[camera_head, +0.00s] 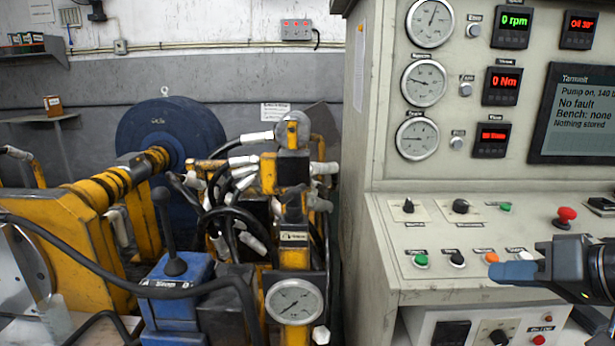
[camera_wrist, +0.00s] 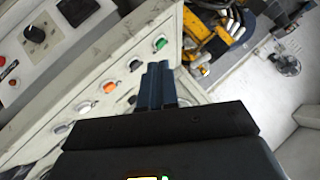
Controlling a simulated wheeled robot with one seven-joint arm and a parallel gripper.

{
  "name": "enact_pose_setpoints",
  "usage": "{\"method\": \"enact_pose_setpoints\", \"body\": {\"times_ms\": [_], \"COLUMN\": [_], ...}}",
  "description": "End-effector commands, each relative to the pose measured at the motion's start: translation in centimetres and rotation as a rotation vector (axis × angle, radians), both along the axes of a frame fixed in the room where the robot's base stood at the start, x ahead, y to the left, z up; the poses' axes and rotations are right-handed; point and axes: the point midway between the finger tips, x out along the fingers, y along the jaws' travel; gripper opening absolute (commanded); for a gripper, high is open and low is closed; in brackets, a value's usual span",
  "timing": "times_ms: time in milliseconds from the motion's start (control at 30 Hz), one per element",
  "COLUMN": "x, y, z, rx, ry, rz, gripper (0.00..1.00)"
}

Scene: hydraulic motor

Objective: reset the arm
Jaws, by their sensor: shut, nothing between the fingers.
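My gripper (camera_head: 513,272) is at the right of the head view, its blue fingers pointing left in front of the control desk's lower front edge. The fingers are closed together with nothing between them. In the wrist view my gripper's blue fingers (camera_wrist: 158,86) lie side by side, pointing at the desk front near the green button (camera_wrist: 160,44). I cannot tell whether the fingertips touch the panel. Part of my arm fills the right edge of the head view.
The control desk (camera_head: 385,240) carries knobs, a red mushroom button (camera_head: 565,216) and a row of coloured buttons. Above are gauges and a screen (camera_head: 575,115) reading "No fault". At left stand a blue lever unit (camera_head: 178,285), hoses and yellow machinery.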

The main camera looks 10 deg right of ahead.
Motion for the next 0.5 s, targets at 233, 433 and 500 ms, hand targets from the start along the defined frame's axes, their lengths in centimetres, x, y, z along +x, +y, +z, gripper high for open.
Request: {"method": "enact_pose_setpoints", "body": {"times_ms": [233, 433, 500], "x": [0.4, 0.2, -0.3], "y": [2.5, 5.4, 6.7], "z": [-2.0, -4.6, -5.9], "rx": [0.053, 0.103, 0.117], "ry": [-0.051, -0.104, -0.125], "rz": [-0.032, -0.085, -0.114], "gripper": [0.0, 0.0, 0.0]}}
